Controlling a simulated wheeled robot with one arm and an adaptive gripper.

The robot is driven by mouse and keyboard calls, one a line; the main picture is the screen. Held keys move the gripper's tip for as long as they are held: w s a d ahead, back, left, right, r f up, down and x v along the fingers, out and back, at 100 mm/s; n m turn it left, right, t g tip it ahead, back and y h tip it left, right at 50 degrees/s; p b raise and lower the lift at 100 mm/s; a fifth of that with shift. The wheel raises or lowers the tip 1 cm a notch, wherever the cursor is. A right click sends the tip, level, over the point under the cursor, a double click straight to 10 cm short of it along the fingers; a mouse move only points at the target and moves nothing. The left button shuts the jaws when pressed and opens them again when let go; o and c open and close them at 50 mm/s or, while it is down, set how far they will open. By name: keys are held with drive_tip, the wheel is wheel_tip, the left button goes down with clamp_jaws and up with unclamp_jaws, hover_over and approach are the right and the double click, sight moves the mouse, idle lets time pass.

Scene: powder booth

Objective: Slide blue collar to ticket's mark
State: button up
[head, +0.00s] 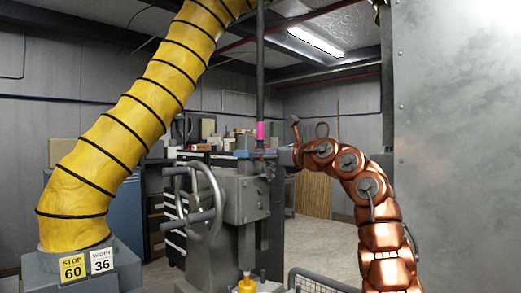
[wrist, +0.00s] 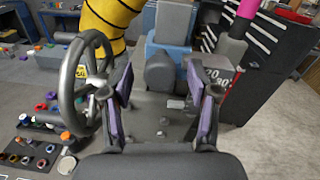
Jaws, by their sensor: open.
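My gripper (wrist: 165,105) is open in the wrist view, its two purple-padded fingers apart with nothing between them. In the head view its end is small and lies near the grey machine, just right of the upright rod (head: 260,75). The rod carries a bright pink band (head: 260,130), which also shows at the top right of the wrist view (wrist: 246,12). I cannot make out a blue collar for certain in either view.
A handwheel (head: 205,205) sticks out from the grey machine (head: 243,198). A thick yellow hose (head: 130,120) rises at left. A large grey metal panel (head: 455,130) closes off the right. A dark drawer cabinet (wrist: 265,50) stands behind the gripper's right side.

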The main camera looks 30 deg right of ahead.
drive_tip(key=shift+x, duration=0.9)
clamp_jaws()
